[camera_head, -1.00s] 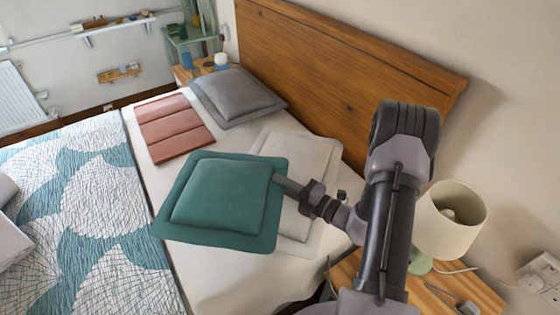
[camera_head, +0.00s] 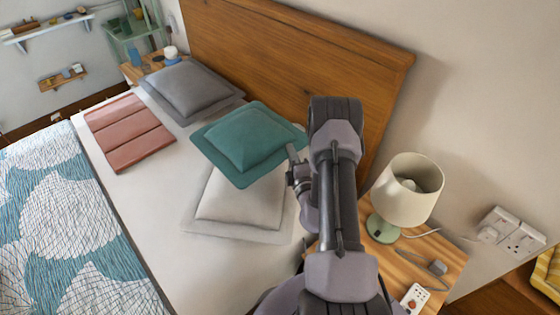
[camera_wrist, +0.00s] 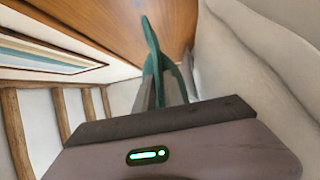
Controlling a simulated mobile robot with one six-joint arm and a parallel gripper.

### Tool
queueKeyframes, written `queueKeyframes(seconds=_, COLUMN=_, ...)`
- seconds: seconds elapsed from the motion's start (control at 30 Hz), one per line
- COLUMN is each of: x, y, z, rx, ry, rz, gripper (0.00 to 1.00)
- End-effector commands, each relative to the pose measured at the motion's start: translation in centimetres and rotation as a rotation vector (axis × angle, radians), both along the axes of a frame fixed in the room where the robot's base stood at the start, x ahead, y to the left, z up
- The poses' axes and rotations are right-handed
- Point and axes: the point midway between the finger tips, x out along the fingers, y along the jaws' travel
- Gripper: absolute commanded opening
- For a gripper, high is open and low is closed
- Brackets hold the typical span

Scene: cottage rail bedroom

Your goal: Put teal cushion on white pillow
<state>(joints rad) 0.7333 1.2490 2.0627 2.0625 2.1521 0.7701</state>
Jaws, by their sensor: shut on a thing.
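The teal cushion (camera_head: 247,140) is held in the air by its right edge, over the far part of the white pillow and near the headboard. The white pillow (camera_head: 240,208) lies on the bed, with its far part hidden behind the cushion. My gripper (camera_head: 296,156) is shut on the cushion's edge. In the wrist view the cushion (camera_wrist: 151,45) shows nearly edge-on between the fingers of my gripper (camera_wrist: 163,88). I cannot tell how large the gap is between cushion and pillow.
A grey pillow (camera_head: 193,88) and a folded terracotta blanket (camera_head: 129,131) lie further left on the bed. The wooden headboard (camera_head: 300,62) stands behind the cushion. A lamp (camera_head: 409,190) stands on the bedside table (camera_head: 440,262) to the right of my arm.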

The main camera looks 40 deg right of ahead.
Motion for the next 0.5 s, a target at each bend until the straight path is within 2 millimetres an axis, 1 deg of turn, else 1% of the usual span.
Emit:
queueKeyframes(seconds=0.03, x=1.1, y=0.6, z=-0.2, rx=-0.002, ry=-0.002, rz=0.004, gripper=0.0)
queueKeyframes(seconds=0.13, x=2.2, y=1.2, z=-0.3, rx=-0.001, ry=-0.003, rz=0.0, gripper=0.0)
queueKeyframes(seconds=0.2, x=2.5, y=1.4, z=-0.9, rx=0.001, ry=-0.001, rz=0.0, gripper=0.0)
queueKeyframes(seconds=0.3, x=2.5, y=1.3, z=-2.9, rx=0.001, ry=0.0, rz=-0.001, gripper=0.0)
queueKeyframes(seconds=0.37, x=2.4, y=1.3, z=-4.0, rx=0.001, ry=0.0, rz=-0.001, gripper=0.0)
queueKeyframes(seconds=0.5, x=2.4, y=1.3, z=-3.7, rx=0.001, ry=-0.001, rz=-0.001, gripper=0.0)
